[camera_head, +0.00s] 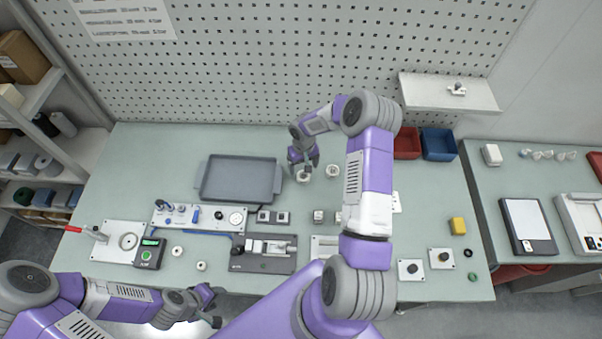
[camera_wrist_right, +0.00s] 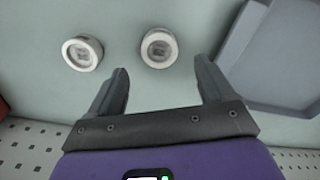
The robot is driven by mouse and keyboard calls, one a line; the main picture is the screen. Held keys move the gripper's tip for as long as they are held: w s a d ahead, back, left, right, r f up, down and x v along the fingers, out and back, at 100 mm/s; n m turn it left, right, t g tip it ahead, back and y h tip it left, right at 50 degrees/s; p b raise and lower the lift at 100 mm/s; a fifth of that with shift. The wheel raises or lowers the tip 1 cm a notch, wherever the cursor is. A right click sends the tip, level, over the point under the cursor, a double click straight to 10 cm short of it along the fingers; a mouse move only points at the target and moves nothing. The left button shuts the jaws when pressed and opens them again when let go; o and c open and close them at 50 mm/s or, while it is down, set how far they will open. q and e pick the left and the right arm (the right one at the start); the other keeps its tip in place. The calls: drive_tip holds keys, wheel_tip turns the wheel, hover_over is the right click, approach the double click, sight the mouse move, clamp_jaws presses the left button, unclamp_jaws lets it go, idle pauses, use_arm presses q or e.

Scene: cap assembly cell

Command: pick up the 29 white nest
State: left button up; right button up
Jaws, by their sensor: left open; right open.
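Two round white nests stand on the bench: one (camera_head: 303,176) right at my right gripper, the other (camera_head: 332,170) a little to its right. In the right wrist view the nearer nest (camera_wrist_right: 159,47) lies just beyond the gap between the fingertips, and the other nest (camera_wrist_right: 82,52) is to its left. No number is readable on either, so I cannot tell which is the 29. My right gripper (camera_head: 304,166), seen also in the right wrist view (camera_wrist_right: 161,67), is open with nothing between its fingers. My left gripper (camera_head: 214,306) is open near the bench's front edge.
A grey tray (camera_head: 240,198) lies left of the right gripper; its edge also shows in the right wrist view (camera_wrist_right: 258,62). Red (camera_head: 407,144) and blue (camera_head: 438,144) bins stand at the back right. Fixtures and small parts fill the bench's front.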

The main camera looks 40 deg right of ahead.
sight(304, 177)
drive_tip(key=f, duration=0.2)
drive_tip(key=s+f+p, duration=0.1)
drive_tip(key=shift+a+f, duration=0.15)
drive_tip(key=shift+f, duration=0.2)
drive_tip(key=shift+w+f, duration=0.15)
drive_tip(key=shift+f, duration=0.4)
drive_tip(key=c, duration=1.1)
